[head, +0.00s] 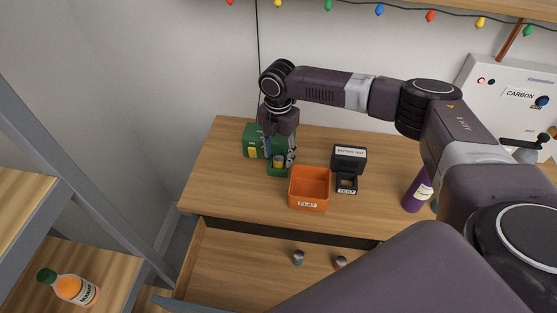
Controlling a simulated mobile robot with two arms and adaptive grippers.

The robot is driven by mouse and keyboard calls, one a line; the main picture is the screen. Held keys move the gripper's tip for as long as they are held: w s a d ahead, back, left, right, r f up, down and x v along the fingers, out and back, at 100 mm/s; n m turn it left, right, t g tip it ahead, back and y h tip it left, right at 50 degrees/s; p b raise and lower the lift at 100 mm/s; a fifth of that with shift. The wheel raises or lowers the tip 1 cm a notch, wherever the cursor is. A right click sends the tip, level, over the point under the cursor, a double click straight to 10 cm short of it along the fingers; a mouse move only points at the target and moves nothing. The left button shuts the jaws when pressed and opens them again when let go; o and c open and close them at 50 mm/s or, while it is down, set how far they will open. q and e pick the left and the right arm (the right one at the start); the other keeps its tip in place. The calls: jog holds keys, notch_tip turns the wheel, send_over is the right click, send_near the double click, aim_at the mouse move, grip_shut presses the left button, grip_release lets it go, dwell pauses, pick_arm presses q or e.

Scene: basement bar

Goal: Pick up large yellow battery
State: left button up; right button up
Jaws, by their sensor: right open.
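A yellow battery (279,161) stands upright in a green holder (254,143) at the back left of the wooden table. Its lower part is hidden in the holder. My right gripper (280,158) points down over the holder, with its open fingers around or right beside the battery's top. I cannot tell whether the fingers touch it. My left gripper is not in view.
An orange bin (309,204) with a "FLAT" label stands just right of the holder. A black tester (349,156) and a purple bottle (415,195) stand further right. Below, an open drawer (240,262) holds two small batteries (298,258). An orange bottle (75,289) is lower left.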

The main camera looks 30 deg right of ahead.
jog(key=shift+s, duration=0.1)
jog(key=shift+c, duration=0.2)
jog(key=c, duration=1)
grip_shut()
jog(key=shift+r, duration=0.1)
jog(key=shift+r, duration=0.1)
